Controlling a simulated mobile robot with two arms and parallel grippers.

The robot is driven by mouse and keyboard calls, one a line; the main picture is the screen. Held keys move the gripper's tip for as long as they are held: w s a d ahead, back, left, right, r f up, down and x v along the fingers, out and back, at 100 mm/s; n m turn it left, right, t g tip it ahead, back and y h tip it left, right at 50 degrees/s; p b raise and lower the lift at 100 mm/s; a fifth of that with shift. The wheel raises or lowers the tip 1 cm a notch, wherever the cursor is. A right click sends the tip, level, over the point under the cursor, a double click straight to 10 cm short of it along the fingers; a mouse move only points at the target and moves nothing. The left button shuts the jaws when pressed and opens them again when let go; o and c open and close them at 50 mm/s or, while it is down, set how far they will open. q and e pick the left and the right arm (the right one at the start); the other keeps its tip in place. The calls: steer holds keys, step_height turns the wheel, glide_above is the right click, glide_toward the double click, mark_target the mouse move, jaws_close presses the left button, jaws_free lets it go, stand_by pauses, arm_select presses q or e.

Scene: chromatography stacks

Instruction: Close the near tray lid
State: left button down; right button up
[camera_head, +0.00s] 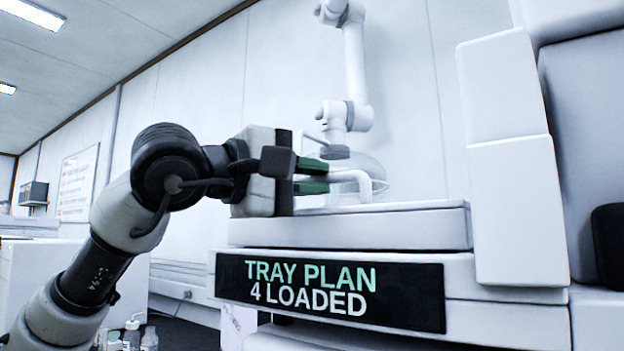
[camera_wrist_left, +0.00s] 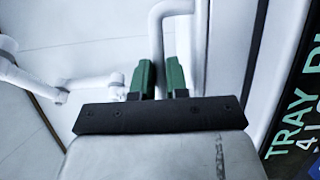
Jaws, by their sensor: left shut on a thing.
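My left gripper (camera_head: 313,177) comes in from the left with two green fingers, shut on a white bent handle bar (camera_head: 352,179). In the left wrist view the green fingertips (camera_wrist_left: 160,78) close around this handle (camera_wrist_left: 157,38). The handle stands over a white slab (camera_head: 350,228), which looks like the tray lid. From this low angle I cannot tell how far the lid is open. The inside of the tray is hidden. My right gripper is in neither view.
A black sign (camera_head: 330,290) reading "TRAY PLAN 4 LOADED" is on the front below the slab. White upright blocks (camera_head: 515,160) stand close on the right. A white jointed arm (camera_head: 356,60) and a clear dome (camera_head: 372,166) are behind the handle.

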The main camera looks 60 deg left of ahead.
arm_select(q)
steer(key=shift+w+f, duration=0.1)
steer(key=shift+f, duration=0.15)
steer(key=c, duration=1.1)
jaws_free()
steer(key=shift+r, duration=0.1)
steer(key=s, duration=0.7)
steer(key=s+d, duration=0.1)
steer(key=s, duration=0.3)
